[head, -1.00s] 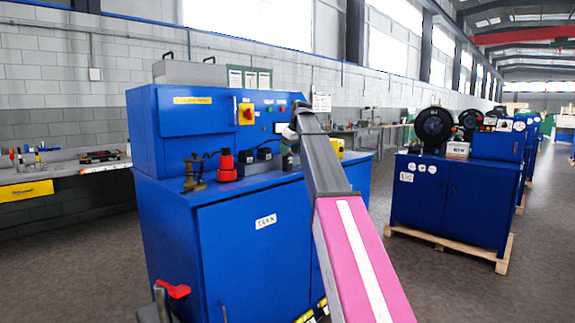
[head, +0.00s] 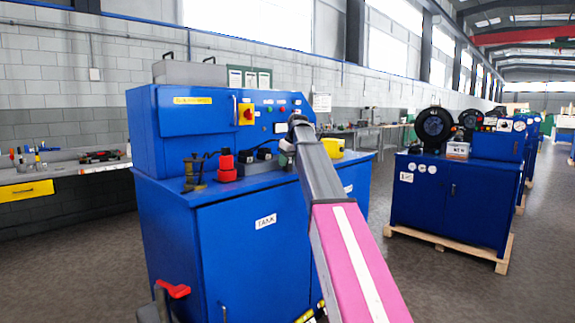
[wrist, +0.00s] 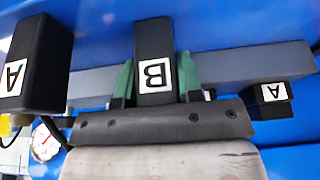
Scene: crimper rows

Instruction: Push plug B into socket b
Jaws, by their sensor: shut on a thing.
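In the wrist view a black block (wrist: 155,45) with a white B label stands between the two green fingers of my gripper (wrist: 153,82). The fingers are shut on this plug B, one on each side. In the head view the plug is hidden behind my arm. Black blocks (head: 264,153) sit on the blue cabinet top, left of my arm's end. I cannot read their labels there, and I cannot make out socket b.
In the wrist view a larger black block labelled A (wrist: 35,60) stands left of plug B, and a smaller labelled block (wrist: 268,98) is at the right. A red cylinder (head: 226,168) and a brass-coloured fitting (head: 194,173) stand on the cabinet (head: 240,240).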

